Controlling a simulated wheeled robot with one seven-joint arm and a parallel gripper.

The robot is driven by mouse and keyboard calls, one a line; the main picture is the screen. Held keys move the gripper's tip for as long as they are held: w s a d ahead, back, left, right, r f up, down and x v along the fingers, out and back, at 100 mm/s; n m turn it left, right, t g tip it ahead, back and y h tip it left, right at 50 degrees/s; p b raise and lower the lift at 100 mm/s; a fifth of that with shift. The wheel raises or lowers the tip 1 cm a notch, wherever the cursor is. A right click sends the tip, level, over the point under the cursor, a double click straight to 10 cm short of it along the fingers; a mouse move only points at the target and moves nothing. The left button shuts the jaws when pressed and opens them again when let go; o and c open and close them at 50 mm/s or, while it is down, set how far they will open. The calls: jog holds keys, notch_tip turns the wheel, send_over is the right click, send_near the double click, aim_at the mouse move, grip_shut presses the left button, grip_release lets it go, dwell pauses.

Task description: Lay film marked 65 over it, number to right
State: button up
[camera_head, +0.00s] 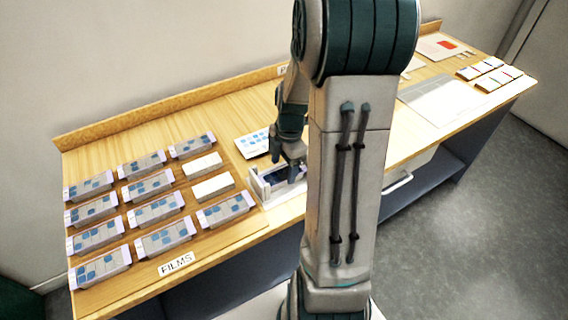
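Several film stacks stand in rows on the left of the wooden table, among them a back one (192,146), a front-left one (99,268) and a front-right one (226,209). They show blue squares on grey tops and pale lilac ends. Their numbers are too small to read, so I cannot tell which is 65. My gripper (293,168) points down at an open white tray (268,197) right of the films. Something dark blue shows in the tray under it. Whether the fingers hold anything is hidden. My arm covers the table's middle.
Two plain white blocks (203,165) (213,187) stand among the films. A card with blue squares (252,143) lies behind the tray. A FILMS label (176,263) is at the front edge. A pale board (440,100) and small cards (492,64) lie at right.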

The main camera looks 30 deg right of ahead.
jog(key=shift+r, duration=0.1)
jog(key=r, duration=0.4)
jog(key=d+r, duration=0.1)
jog(key=r, duration=0.8)
jog(key=shift+d+r, duration=0.25)
jog(key=shift+d, duration=0.05)
